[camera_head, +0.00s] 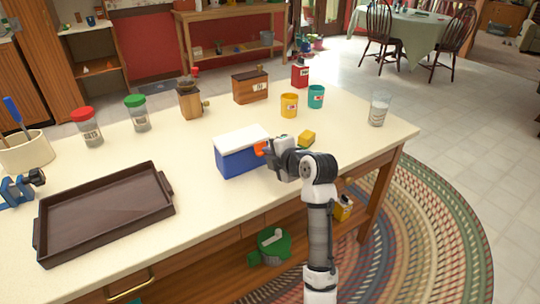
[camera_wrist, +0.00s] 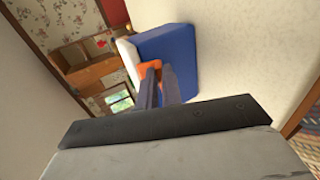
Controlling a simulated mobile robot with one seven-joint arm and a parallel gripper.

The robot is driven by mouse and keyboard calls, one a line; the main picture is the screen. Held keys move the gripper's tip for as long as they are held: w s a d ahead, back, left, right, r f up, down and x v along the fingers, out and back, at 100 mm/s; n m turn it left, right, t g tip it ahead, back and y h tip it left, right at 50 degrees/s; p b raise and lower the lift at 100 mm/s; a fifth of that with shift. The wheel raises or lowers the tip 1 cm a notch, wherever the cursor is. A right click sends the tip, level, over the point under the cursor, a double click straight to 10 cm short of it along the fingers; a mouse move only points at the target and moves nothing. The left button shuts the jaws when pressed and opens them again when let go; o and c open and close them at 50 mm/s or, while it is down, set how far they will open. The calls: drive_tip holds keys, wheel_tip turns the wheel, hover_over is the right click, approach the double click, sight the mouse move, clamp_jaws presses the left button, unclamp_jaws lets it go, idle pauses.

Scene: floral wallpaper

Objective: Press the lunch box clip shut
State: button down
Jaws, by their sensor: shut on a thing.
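The lunch box (camera_head: 240,160) is blue with a white lid (camera_head: 241,139) and stands on the cream counter. Its lid lies level over the body. The orange clip (camera_head: 259,148) is on the box's right end; it also shows in the wrist view (camera_wrist: 149,68). My gripper (camera_head: 266,150) is at that end, with its fingers shut on the clip. In the wrist view the lunch box (camera_wrist: 168,53) appears tilted, and the fingers reach the clip from below. The fingers partly hide the clip, so I cannot tell how closely it sits against the box.
A brown tray (camera_head: 105,212) lies left of the box. Yellow (camera_head: 289,106) and teal (camera_head: 316,97) mugs, a wooden box (camera_head: 250,87), a grinder (camera_head: 190,101) and a glass (camera_head: 378,110) stand farther back. The counter's front edge is near.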

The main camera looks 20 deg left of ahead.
drive_tip(key=shift+w+a+f+t+y+b, duration=0.1)
drive_tip(key=shift+f+t+y+b, duration=0.35)
drive_tip(key=shift+b, duration=2)
drive_tip(key=shift+w+a+f+t+y+b, duration=0.15)
drive_tip(key=shift+t+y+b, duration=0.55)
drive_tip(key=shift+b, duration=1.7)
drive_tip(key=shift+a+f+t+y+b, duration=0.1)
drive_tip(key=shift+f+t+y+b, duration=0.45)
drive_tip(key=shift+b, duration=1.9)
drive_tip(key=shift+r, duration=0.3)
drive_tip(key=c, duration=1.6)
unclamp_jaws()
drive_tip(key=shift+o, duration=0.2)
